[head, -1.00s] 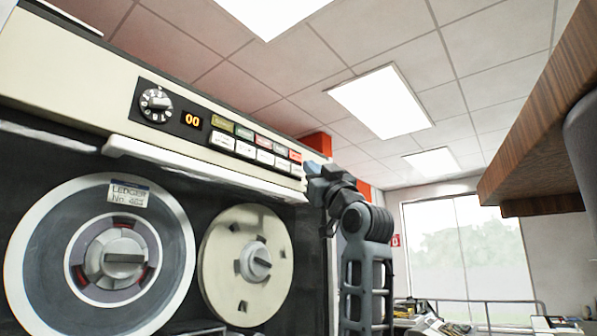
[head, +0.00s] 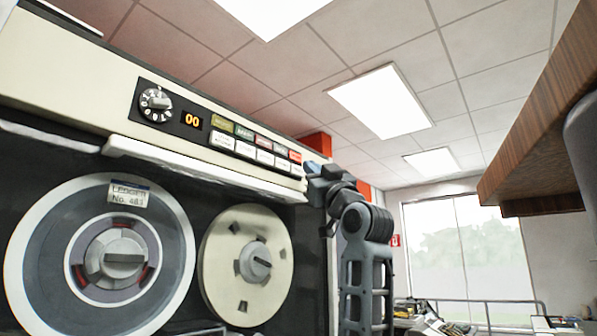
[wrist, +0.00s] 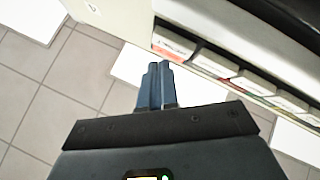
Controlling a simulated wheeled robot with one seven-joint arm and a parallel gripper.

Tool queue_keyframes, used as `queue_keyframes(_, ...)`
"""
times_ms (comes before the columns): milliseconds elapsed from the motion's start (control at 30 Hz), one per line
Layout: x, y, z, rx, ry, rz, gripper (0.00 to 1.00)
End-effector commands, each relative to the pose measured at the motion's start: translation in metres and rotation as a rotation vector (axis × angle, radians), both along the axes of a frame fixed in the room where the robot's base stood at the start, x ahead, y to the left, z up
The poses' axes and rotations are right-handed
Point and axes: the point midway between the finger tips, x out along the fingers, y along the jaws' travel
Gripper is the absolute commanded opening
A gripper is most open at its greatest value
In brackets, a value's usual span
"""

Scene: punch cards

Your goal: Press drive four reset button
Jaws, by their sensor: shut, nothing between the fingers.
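A tape drive panel (head: 70,68) fills the left of the head view. It has two rows of buttons, with coloured ones above, ending in a red button (head: 295,156), and white ones (head: 222,140) below. The labels are too small to read, so I cannot tell which is reset. My gripper (head: 312,167) is at the right end of the rows. In the wrist view its blue fingers (wrist: 154,85) are shut and empty, just below and left of the end white button (wrist: 172,42), with a strip of red beside it. Contact cannot be told.
A dial (head: 155,104) and a display reading 00 (head: 192,120) sit left of the buttons. A ledge (head: 200,172) juts out below them, above two tape reels (head: 100,245). A wooden overhang (head: 540,130) is at upper right.

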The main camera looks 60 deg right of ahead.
Motion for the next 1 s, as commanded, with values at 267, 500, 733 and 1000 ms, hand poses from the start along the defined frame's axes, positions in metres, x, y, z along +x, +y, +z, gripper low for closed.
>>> queue_keyframes(267,0.0022,-0.0005,0.0001,0.000,0.000,0.000,0.00)
queue_keyframes(500,0.0083,-0.0021,0.0002,0.001,0.001,0.000,0.00)
queue_keyframes(733,0.0081,-0.0019,0.0003,0.000,0.000,0.000,0.00)
queue_keyframes(1000,0.0097,-0.0023,0.0004,0.000,0.000,0.000,0.00)
